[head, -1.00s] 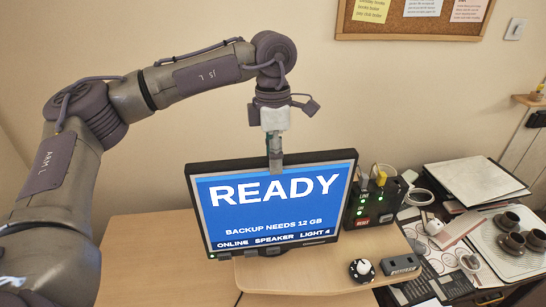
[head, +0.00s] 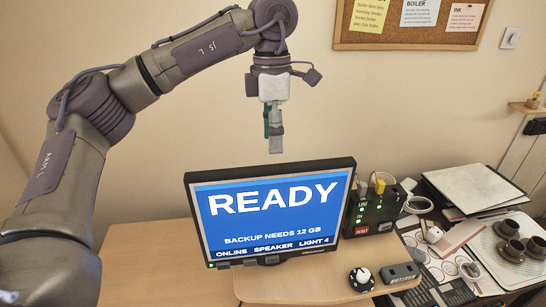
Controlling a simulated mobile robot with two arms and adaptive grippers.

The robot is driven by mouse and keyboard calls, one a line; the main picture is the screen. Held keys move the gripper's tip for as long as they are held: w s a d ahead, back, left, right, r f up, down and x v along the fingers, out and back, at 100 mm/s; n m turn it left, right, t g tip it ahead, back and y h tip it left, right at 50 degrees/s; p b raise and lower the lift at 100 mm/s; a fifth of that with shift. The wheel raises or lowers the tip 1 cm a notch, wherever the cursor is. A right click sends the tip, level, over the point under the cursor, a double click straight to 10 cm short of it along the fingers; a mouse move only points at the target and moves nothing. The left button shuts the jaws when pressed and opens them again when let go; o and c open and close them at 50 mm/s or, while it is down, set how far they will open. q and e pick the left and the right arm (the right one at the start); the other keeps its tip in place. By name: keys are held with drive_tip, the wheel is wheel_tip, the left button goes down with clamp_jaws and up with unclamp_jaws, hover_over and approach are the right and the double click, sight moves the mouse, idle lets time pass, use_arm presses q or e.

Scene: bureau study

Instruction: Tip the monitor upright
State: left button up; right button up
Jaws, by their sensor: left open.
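The monitor (head: 272,213) stands upright on the wooden desk, its blue screen facing me and reading "READY", "BACKUP NEEDS 12 GB" and "ONLINE SPEAKER LIGHT 4". Its base is hidden behind the screen and the raised board. My left gripper (head: 275,146) hangs pointing down above the monitor's top edge, clear of it, with nothing between its fingers. It is open, seen nearly edge-on. My right gripper is not in view.
A black box (head: 383,216) with green lights and plugged cables stands right of the monitor. A round knob (head: 361,279) and a small grey block (head: 401,273) sit in front. Cups (head: 511,251) on a tray and papers fill the right. The desk's left is clear.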

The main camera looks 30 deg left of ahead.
use_arm(q)
wheel_tip(320, 180, up, 4)
drive_tip(key=shift+w+a+r, duration=0.1)
drive_tip(key=shift+a, duration=0.05)
idle(0.6)
